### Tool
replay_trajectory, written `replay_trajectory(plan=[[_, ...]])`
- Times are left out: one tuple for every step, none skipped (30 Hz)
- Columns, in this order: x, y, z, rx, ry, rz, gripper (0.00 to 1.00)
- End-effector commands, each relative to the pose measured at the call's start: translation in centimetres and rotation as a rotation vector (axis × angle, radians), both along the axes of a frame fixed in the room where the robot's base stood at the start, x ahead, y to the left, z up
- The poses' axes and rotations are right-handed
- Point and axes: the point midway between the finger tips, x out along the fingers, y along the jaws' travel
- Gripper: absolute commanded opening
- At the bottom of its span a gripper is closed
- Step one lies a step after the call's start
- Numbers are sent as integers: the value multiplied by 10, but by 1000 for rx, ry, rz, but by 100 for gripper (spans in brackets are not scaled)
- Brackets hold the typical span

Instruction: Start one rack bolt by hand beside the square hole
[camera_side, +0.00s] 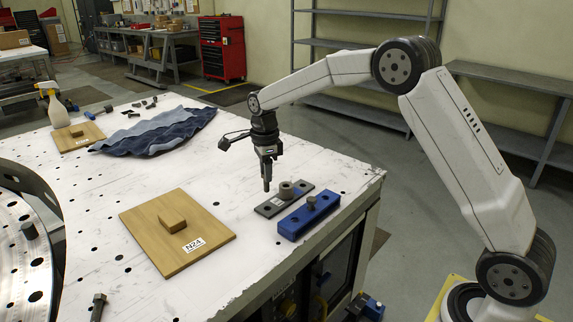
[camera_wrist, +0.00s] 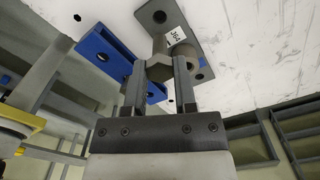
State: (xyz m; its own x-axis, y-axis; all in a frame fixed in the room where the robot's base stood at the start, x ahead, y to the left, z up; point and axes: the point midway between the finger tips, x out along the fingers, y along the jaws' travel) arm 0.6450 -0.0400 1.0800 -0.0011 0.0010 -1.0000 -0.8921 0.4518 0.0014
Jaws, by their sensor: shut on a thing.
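In the wrist view my gripper (camera_wrist: 160,78) is shut on a grey hex-headed bolt (camera_wrist: 158,67). In the side view the bolt's dark shank (camera_side: 267,185) points down, apparently clear of the table. The round metal turret plate (camera_side: 18,270) with holes is cut off at the left edge. I cannot make out a square hole.
A round collar (camera_side: 286,191) stands on the grey plate. A wooden board marked N24 (camera_side: 155,235) carries a wooden block (camera_side: 172,219). A blue cloth (camera_side: 155,133) lies behind.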

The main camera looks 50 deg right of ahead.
Motion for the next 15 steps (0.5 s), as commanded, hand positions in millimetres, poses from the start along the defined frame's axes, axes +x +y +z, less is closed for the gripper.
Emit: replay_trajectory(plan=[[0,0,-3,0,1,0,0],[0,0,-5,0,1,0,0],[0,0,-8,0,2,0,0],[0,0,-10,0,2,0,0],[0,0,-12,0,2,0,0],[0,0,-15,0,2,0,0],[0,0,-17,0,2,0,0],[0,0,-19,0,2,0,0],[-1,0,-22,0,2,0,0],[0,0,-24,0,2,0,0],[0,0,-26,0,1,0,0],[0,0,-29,0,1,0,0],[0,0,-31,0,1,0,0],[0,0,-33,0,2,0,0],[-1,0,-35,0,2,0,0]])
